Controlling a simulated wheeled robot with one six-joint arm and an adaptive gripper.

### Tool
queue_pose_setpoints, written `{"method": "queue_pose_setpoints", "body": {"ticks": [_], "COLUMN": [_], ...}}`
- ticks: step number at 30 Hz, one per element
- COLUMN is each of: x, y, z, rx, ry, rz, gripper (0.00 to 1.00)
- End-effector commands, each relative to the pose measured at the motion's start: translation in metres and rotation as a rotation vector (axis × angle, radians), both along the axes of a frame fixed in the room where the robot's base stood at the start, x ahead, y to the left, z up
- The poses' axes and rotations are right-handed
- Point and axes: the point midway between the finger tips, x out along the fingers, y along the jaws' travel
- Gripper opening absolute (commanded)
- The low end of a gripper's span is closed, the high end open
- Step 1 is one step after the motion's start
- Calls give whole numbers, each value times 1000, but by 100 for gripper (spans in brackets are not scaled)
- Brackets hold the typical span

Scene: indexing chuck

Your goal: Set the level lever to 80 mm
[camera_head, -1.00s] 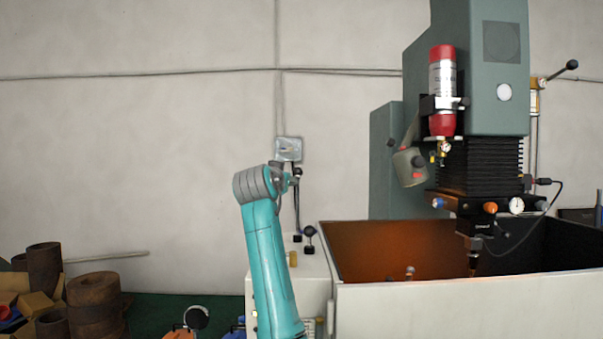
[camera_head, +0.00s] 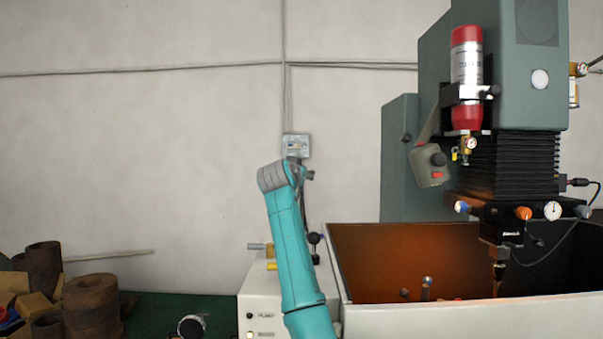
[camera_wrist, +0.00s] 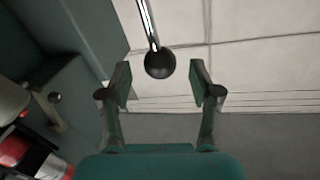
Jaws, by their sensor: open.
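In the wrist view, a lever with a shiny metal rod and a black ball knob (camera_wrist: 160,63) shows just beyond my fingertips. The knob lies in line with the gap between them, and neither finger appears to touch it. My gripper (camera_wrist: 160,82) is open and empty. In the head view, a dark ball knob (camera_head: 315,238) shows beside my turquoise arm, above the white cabinet (camera_head: 262,290); I cannot tell whether it is the same knob. My gripper is hidden there behind my own arm. No millimetre scale is readable.
The green machine column (camera_head: 400,160) stands right of my arm, with a red and white cylinder (camera_head: 467,75) on it. The open tank (camera_head: 470,315) lies below. Brown rings (camera_head: 90,295) are stacked at the left. Bare wall is behind my arm.

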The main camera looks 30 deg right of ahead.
Motion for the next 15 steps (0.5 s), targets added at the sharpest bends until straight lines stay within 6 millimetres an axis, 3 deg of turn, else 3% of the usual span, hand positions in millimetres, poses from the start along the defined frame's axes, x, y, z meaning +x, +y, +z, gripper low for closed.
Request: {"method": "queue_pose_setpoints", "body": {"ticks": [6,15], "x": [17,25], "y": [-18,-26], "z": [0,0], "rx": [-1,0], "ry": [1,0], "rz": [-1,0], "gripper": [63,63]}}
